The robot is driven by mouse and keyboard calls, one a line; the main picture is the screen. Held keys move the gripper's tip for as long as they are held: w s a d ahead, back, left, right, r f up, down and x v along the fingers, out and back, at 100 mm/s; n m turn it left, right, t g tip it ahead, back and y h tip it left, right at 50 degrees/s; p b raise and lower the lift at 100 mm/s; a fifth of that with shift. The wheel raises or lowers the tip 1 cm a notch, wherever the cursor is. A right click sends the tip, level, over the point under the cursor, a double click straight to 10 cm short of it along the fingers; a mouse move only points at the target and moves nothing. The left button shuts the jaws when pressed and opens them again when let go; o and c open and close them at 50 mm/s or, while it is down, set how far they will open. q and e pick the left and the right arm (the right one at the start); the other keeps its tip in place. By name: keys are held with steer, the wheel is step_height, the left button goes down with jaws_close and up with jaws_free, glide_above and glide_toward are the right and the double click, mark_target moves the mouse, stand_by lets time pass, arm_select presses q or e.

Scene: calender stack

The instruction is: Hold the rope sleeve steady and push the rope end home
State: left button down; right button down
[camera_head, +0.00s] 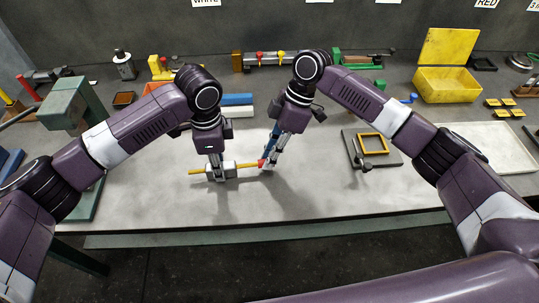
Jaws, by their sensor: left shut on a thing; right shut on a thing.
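My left gripper (217,174) points straight down at the middle of the table and is shut on the small grey rope sleeve (231,170). A yellow rope (196,171) sticks out of the sleeve to the left. Yellow rope (247,166) also shows on the right, between the sleeve and my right gripper. My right gripper (266,166) leans down to the left and is shut on the rope end, where a small red part shows at the fingertips. The fingers hide part of the sleeve and the rope end. I cannot tell how deep the rope sits inside.
A dark plate with a yellow frame (373,143) lies to the right. A yellow open box (447,85) stands at the back right, near a pale tray (500,140). Blue and white bars (238,99) lie behind my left gripper. The table front is clear.

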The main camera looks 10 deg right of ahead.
mark_target(247, 164)
steer(key=a, duration=0.5)
steer(key=shift+a, duration=0.35)
arm_select(q)
steer(key=shift+d, duration=0.15)
arm_select(e)
steer(key=shift+r, duration=0.1)
steer(key=c, duration=1.8)
jaws_free()
steer(key=shift+c, duration=0.2)
steer(key=shift+d, duration=0.1)
steer(key=shift+w+d+r, duration=0.1)
steer(key=shift+d+r, duration=0.15)
steer(key=shift+r, duration=0.15)
steer(key=v, duration=1.1)
